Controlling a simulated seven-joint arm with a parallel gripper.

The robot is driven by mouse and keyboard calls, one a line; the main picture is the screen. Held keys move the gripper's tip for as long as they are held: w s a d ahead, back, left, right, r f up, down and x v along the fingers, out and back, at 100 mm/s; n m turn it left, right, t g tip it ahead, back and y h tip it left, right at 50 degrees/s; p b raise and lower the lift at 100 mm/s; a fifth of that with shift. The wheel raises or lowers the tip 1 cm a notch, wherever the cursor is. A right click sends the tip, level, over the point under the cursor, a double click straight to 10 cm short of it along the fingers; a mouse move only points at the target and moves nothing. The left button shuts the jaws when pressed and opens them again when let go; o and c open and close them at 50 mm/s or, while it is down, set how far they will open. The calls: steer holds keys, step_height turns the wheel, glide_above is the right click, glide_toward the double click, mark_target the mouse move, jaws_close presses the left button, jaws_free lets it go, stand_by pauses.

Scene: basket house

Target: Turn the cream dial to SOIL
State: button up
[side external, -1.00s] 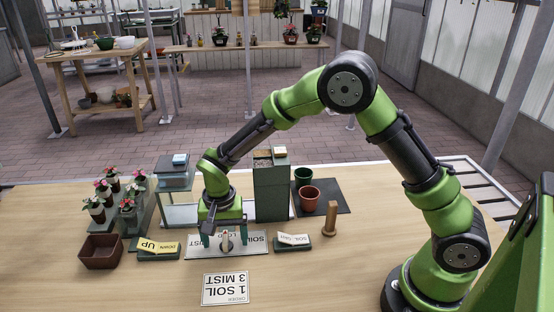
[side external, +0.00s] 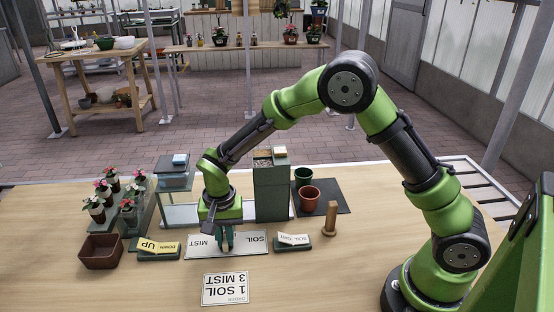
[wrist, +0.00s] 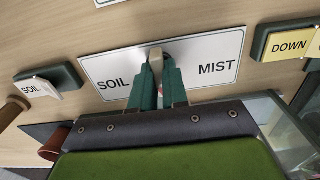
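The cream dial (wrist: 156,54) sits near the middle of a white label plate (wrist: 215,45) on the table. In the wrist view, SOIL is on the plate's left and MIST on its right; in the side view (side external: 200,246) the words are upside down, with SOIL on the right. My gripper (wrist: 160,75) points down at the plate, its two green fingers close together on either side of the dial. In the side view the fingers (side external: 226,240) hide most of the dial. Its top sticks out between the fingertips, but which way it points is hard to tell.
A yellow DOWN/UP rocker (side external: 158,246) and a white soil rocker (side external: 294,240) flank the plate. A wooden peg (side external: 330,219) stands to the right. A brown tray (side external: 100,252) is at left. An order card (side external: 225,289) lies in front.

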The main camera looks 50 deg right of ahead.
steer(key=shift+f, duration=0.1)
steer(key=m, duration=0.6)
stand_by(0.3)
steer(key=m, duration=0.6)
steer(key=shift+f, duration=0.1)
steer(key=o, duration=1.4)
steer(key=shift+o, duration=0.2)
